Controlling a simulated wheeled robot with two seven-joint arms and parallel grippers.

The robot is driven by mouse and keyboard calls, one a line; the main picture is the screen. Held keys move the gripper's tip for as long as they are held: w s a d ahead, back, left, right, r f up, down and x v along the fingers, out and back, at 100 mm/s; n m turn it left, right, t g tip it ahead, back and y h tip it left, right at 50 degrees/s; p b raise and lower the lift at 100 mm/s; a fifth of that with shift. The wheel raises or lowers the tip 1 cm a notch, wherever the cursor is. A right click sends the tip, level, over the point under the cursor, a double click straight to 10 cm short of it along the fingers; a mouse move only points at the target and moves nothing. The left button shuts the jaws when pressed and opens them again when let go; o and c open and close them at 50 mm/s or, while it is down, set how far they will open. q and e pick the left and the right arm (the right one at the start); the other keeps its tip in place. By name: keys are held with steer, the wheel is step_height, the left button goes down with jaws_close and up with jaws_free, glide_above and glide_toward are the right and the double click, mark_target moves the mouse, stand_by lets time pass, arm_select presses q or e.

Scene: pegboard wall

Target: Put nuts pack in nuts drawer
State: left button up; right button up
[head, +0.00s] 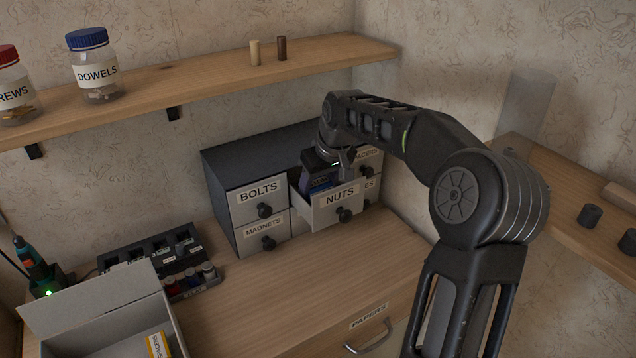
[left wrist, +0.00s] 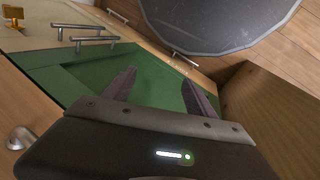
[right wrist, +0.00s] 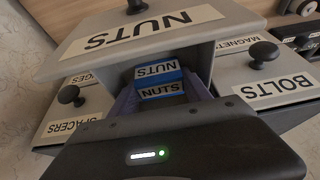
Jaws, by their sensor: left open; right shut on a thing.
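The nuts drawer (head: 338,207) is pulled open from the dark cabinet, right of the bolts drawer; its NUTS front also shows in the right wrist view (right wrist: 145,31). My right gripper (head: 323,176) reaches down into the open drawer from above. In the right wrist view it is shut on the blue nuts pack (right wrist: 160,82), which shows two NUTS labels between the fingers. The pack is inside the drawer opening; whether it touches the drawer floor is hidden. My left gripper (left wrist: 160,92) is open and empty, seen only in its own wrist view.
The bolts drawer (head: 259,199) and magnets drawer (head: 264,238) are shut. A shelf (head: 200,75) with jars runs above. The worktop before the cabinet is clear.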

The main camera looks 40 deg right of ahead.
steer(key=o, duration=1.2)
steer(key=shift+f, duration=0.15)
steer(key=v, duration=1.2)
steer(key=shift+s+a+b, duration=0.1)
steer(key=shift+b, duration=0.2)
